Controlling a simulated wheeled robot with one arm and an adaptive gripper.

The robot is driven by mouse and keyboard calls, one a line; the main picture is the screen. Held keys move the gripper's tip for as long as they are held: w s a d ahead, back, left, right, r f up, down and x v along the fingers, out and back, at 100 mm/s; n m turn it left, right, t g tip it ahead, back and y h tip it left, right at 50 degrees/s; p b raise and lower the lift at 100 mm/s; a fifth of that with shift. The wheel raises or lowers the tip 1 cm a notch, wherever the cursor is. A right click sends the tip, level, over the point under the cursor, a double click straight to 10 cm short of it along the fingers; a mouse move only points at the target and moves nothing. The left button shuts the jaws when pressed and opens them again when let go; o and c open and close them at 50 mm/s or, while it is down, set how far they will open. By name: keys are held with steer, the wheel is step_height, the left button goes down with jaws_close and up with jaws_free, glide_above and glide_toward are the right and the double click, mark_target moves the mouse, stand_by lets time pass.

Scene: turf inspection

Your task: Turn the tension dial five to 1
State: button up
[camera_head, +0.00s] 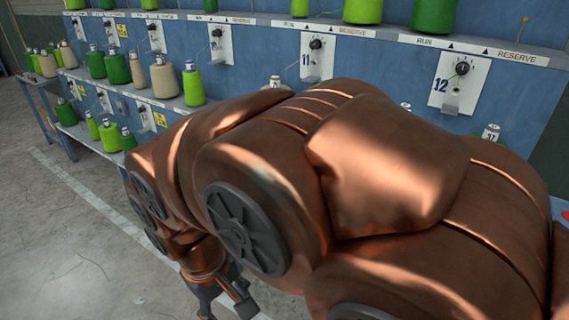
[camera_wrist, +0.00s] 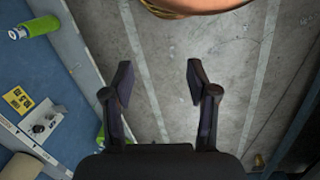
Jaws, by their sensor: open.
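Several tension dials on white plates line the blue rack. The dial marked 12 (camera_head: 462,68) is at the right and the dial marked 11 (camera_head: 316,44) is left of it. Smaller dials sit farther left, one on a lower-row plate (camera_head: 146,115); I cannot read which one is number five. In the wrist view, a white plate with a dark dial (camera_wrist: 40,124) is at the lower left, its number unclear. My gripper (camera_wrist: 158,78) is open and empty, fingers spread over the floor, right of that plate. In the head view it is low, partly hidden by my arm.
Green and beige thread cones (camera_head: 165,78) stand on the rack's shelves (camera_head: 250,62). A green cone (camera_wrist: 38,27) is at the wrist view's upper left. A yellow label (camera_wrist: 17,99) is beside the dial plate. The concrete floor (camera_head: 60,240) before the rack is clear.

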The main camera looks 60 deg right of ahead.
steer(key=w+d+f+m+g+h+b, duration=0.1)
steer(key=w+d+m+h+b, duration=0.45)
steer(key=d, duration=0.75)
steer(key=w+d+f+m+h+b, duration=0.1)
steer(key=w+d+m+h+b, duration=0.2)
steer(key=w+d+b, duration=0.8)
steer(key=d+f+m+g+h+b, duration=0.1)
steer(key=d+m+h+b, duration=0.35)
steer(key=d, duration=1.15)
steer(key=w+d+f+t+h+b, duration=0.4)
steer(key=w+d+f+b, duration=1.1)
steer(key=d+f, duration=0.15)
steer(key=shift+w+d+f+b, duration=0.1)
steer(key=shift+d+f+b, duration=0.1)
steer(key=shift+d, duration=1.55)
steer(key=shift+w+d+f+b, duration=0.1)
steer(key=shift+d+f+b, duration=0.1)
steer(key=shift+d, duration=1.55)
